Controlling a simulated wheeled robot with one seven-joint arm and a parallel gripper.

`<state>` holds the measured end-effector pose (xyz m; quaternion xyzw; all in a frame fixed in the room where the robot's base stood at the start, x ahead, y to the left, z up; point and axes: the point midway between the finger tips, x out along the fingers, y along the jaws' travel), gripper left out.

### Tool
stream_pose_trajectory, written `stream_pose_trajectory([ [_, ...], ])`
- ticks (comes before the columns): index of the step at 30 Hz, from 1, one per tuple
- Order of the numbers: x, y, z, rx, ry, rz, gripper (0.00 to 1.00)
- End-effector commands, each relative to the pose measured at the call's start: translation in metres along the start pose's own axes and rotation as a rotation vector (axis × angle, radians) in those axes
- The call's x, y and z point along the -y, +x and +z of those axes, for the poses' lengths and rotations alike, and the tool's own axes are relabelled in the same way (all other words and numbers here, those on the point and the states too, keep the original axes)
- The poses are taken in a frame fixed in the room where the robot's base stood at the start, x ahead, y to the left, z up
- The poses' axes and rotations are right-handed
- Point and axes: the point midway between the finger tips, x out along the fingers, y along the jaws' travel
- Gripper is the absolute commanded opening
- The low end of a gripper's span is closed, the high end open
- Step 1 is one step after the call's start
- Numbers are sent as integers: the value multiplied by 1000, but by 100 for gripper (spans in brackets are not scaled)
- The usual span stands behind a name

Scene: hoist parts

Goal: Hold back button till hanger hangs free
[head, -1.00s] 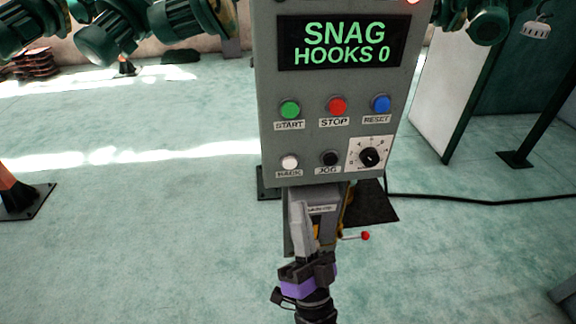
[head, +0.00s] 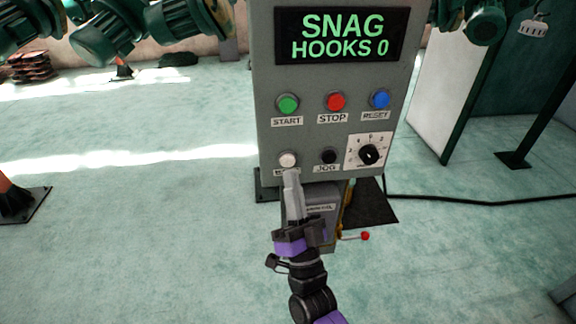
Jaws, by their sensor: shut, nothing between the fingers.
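The grey control panel (head: 270,140) stands in the middle of the head view. Its screen (head: 340,36) reads "SNAG HOOKS 0" in green. The white back button (head: 288,160) is at the panel's lower left, and its label is mostly covered by my fingers. My gripper (head: 290,174) is shut and empty, pointing up with its fingertips just below the white button. I cannot tell whether the tips touch it. A pale hanger-like piece (head: 533,28) hangs at the top right; I cannot tell whether it is the task's hanger.
Beside the back button is a black jog button (head: 328,156), then a dial (head: 369,154). Green start (head: 288,104), red stop (head: 335,101) and blue reset (head: 380,98) buttons sit above. A red-tipped lever (head: 364,236) sticks out below. A black cable (head: 470,199) crosses the floor.

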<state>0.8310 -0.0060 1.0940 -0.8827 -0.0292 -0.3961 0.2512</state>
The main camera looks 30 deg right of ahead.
Motion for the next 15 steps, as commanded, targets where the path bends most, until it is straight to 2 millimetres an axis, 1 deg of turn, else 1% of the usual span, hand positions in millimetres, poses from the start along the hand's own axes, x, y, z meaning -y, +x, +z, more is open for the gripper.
stream_pose_trajectory([
  [6, -6, 7, 6, 0, 0, 0, 0],
  [15, -6, 8, 6, 0, -1, 1, 0],
])
